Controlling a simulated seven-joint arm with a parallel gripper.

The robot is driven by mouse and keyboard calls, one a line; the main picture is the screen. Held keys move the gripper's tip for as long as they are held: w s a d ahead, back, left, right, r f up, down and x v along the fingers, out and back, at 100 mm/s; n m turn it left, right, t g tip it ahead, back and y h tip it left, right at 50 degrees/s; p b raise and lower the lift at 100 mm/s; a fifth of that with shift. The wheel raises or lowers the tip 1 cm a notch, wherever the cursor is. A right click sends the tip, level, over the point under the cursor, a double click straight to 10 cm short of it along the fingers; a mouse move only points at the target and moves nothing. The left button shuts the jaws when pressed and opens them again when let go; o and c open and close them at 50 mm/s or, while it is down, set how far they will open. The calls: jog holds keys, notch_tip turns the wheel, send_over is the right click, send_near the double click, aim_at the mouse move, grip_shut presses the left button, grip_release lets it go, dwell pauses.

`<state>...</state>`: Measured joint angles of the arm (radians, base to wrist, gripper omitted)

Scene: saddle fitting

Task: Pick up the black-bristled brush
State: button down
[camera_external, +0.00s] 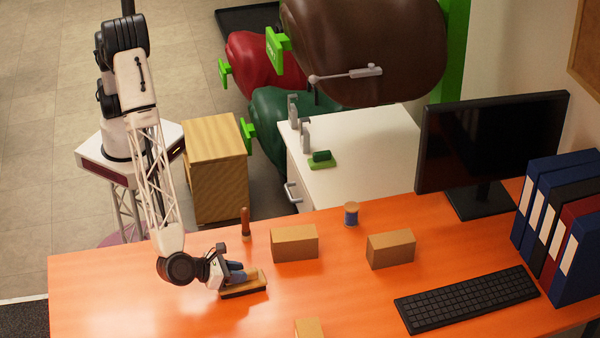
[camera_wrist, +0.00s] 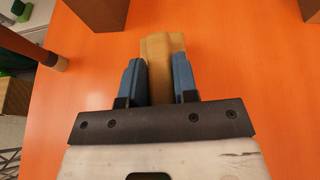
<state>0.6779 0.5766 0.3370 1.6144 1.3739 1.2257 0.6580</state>
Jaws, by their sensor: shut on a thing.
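The brush (camera_external: 246,291) has a tan wooden back and a dark bristle side facing down. In the external view it lies at the left front of the orange table, at or just above the surface; I cannot tell if it touches. My gripper (camera_external: 238,272) is over it with blue fingers shut on its wooden body. In the wrist view the brush's wooden back (camera_wrist: 162,62) sits between the two blue fingers of my gripper (camera_wrist: 160,80). The bristles are hidden in the wrist view.
An upright tool with a brown handle (camera_external: 245,222) stands behind the brush. Cardboard boxes (camera_external: 294,243) (camera_external: 390,249), a blue spool (camera_external: 351,215), a keyboard (camera_external: 467,298), a monitor (camera_external: 490,140) and binders (camera_external: 560,220) occupy the orange table (camera_external: 150,315).

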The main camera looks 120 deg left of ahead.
jog(key=shift+r, duration=0.75)
jog(key=shift+s+a+r, duration=0.15)
jog(key=shift+s+r, duration=0.2)
jog(key=shift+r, duration=0.4)
jog(key=s+a+r, duration=0.1)
jog(key=s+a, duration=0.6)
jog(key=s, duration=0.6)
jog(key=shift+s+r, duration=0.2)
jog(key=shift+s, duration=0.05)
